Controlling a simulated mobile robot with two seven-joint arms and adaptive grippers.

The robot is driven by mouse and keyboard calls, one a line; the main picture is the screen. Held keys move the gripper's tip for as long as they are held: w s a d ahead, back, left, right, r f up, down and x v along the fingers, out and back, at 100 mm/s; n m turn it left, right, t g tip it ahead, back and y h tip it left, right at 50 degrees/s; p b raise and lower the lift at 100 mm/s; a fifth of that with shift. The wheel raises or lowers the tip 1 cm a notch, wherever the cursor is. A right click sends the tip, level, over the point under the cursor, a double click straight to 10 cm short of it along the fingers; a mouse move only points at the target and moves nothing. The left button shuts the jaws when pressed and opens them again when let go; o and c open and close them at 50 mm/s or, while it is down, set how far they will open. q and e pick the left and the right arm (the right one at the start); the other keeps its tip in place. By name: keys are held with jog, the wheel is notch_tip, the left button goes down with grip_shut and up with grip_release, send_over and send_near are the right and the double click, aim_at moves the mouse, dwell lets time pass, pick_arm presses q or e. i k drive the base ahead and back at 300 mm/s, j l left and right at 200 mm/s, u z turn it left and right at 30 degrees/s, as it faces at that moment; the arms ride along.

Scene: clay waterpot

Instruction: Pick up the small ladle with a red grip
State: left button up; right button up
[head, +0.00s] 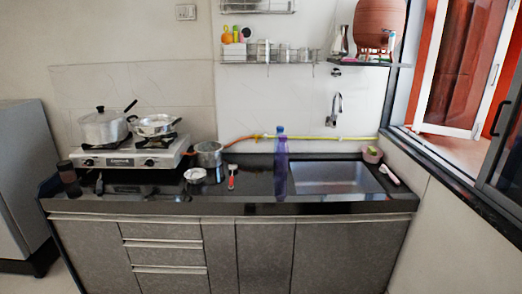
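A small utensil with a red-orange grip (231,183) lies on the black countertop (250,205), left of the purple bottle. It matches the small ladle, but its head end is too small to make out clearly. It lies between a small white bowl-like item (195,175) and the bottle, apart from both. Neither of my grippers is in the head view.
A stove (130,152) with two pots stands at the counter's left. A metal pot (208,154) and a tall purple bottle (281,172) stand near the utensil. A sink (328,178) is at the right. The open window (465,70) is beyond it.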

aim_at(233, 167)
jog(key=i+u, duration=0.25)
jog(key=i, duration=0.2)
jog(key=i+l+u, duration=0.2)
jog(key=i, duration=0.3)
jog(key=i+l+u, duration=0.25)
jog(key=i, duration=0.2)
